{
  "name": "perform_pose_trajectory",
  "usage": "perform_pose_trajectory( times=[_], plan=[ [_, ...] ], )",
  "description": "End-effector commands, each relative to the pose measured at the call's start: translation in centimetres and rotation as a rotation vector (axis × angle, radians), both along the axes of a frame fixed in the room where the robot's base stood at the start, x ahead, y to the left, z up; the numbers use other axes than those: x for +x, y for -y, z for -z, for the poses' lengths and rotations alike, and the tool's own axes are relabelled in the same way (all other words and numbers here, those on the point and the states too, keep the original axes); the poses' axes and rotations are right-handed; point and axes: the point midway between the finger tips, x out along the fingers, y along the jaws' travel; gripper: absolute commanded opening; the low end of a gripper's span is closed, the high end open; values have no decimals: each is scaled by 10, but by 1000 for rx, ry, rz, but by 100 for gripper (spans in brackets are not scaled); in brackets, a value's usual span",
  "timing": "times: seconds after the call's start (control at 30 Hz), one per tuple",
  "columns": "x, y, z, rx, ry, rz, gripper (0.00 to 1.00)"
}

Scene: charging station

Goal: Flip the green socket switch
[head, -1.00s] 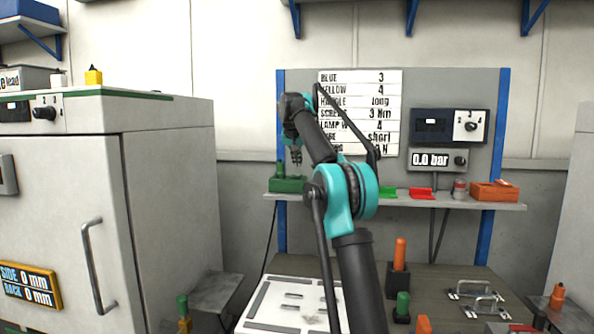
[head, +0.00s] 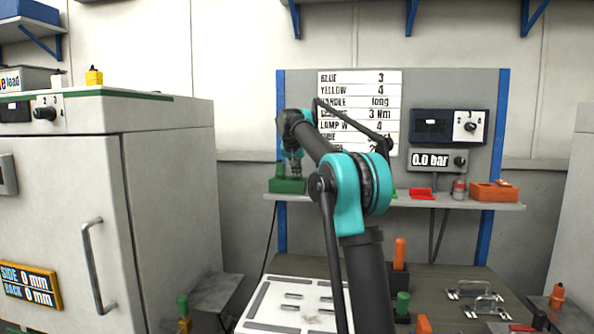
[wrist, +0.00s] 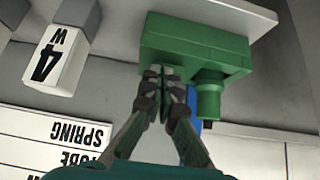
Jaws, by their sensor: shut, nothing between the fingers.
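The green socket (head: 288,186) is a box at the left end of the wall shelf. It also shows in the wrist view (wrist: 195,48), where the picture is upside down. A green cylindrical part (wrist: 209,95) sticks out of it, right of my fingers. My gripper (head: 296,172) is just above the socket in the head view. In the wrist view my gripper (wrist: 163,78) is shut and empty, its fingertips overlapping the box's edge. I cannot tell whether they touch it. The switch is not distinct; my fingers may hide it.
The shelf (head: 350,200) also carries a red item (head: 421,193) and an orange box (head: 494,191). A white block marked 4 W (wrist: 63,55) and a printed chart (wrist: 50,140) are close to my gripper. A large grey cabinet (head: 170,200) stands at the left.

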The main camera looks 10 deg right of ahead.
Motion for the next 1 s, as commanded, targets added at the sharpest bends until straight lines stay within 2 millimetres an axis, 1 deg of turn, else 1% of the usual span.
perform_pose_trajectory(
  times=[0.1, 0.3, 0.63, 1.0],
  plan=[
    [-4, -2, 7, -20, 60, -2, 0],
    [-7, -3, 14, -48, 146, -3, 0],
    [-6, -2, 11, -47, 144, -2, 0],
    [-6, -2, -3, -46, 144, -2, 0]
  ],
)
